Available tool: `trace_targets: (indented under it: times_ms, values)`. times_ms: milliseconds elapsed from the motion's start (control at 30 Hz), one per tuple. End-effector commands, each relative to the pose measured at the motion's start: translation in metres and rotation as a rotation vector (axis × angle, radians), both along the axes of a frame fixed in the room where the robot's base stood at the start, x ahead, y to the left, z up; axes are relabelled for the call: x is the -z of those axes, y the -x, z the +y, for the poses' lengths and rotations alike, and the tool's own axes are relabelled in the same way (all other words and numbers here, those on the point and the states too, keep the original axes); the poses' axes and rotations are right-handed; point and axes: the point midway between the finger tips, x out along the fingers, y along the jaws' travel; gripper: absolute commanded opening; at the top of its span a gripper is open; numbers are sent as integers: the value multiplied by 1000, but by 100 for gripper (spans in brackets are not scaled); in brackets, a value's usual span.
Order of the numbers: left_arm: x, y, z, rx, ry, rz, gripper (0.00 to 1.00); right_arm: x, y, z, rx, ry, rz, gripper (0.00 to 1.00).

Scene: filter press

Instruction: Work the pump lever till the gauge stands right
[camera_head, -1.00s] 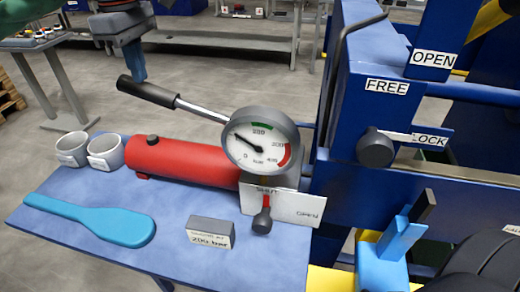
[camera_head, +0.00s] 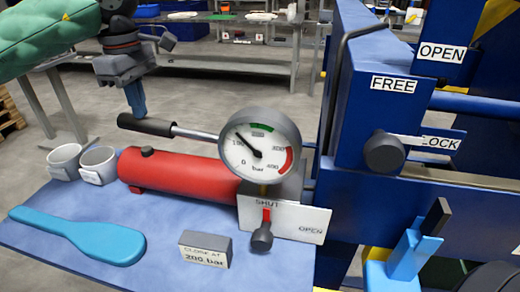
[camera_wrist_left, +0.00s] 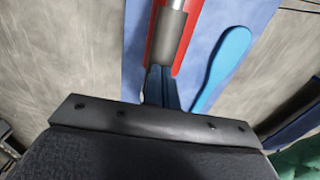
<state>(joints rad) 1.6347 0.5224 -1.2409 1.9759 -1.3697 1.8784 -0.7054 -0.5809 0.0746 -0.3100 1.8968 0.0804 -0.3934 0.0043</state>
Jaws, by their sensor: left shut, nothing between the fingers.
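The pump lever (camera_head: 190,131) runs left from behind the gauge to a dark grip. My left gripper (camera_head: 138,108) is shut, its blue fingertips at the top of this grip, apparently touching it. In the left wrist view my fingers (camera_wrist_left: 161,88) point at the grip (camera_wrist_left: 172,40), with nothing between them. The lever slants slightly, its grip end higher. The round gauge (camera_head: 260,146) has its needle at about 100 bar, left of the green band at the top. The red pump cylinder (camera_head: 180,175) lies below the lever. My right gripper is not in view.
A valve knob (camera_head: 262,238) hangs below SHUT on a white SHUT/OPEN plate (camera_head: 300,222). A block (camera_head: 205,250) reads 200 bar. Two cups (camera_head: 99,165) and a blue paddle (camera_head: 85,235) share the table (camera_head: 165,238). The blue press frame (camera_head: 350,110) stands right.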

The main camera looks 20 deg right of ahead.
Motion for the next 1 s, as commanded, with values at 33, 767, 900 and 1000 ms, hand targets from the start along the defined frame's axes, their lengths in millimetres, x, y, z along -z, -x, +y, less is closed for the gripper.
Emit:
trace_targets:
  times_ms: [33,767,900,1000]
  values:
    - [-1,0,0,0,-1,1,0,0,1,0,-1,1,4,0]
    - [-98,9,-12,0,-1,1,0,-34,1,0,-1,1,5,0]
    - [-98,9,-12,0,0,0,0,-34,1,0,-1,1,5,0]
    - [-98,9,-12,0,0,0,0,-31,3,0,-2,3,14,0]
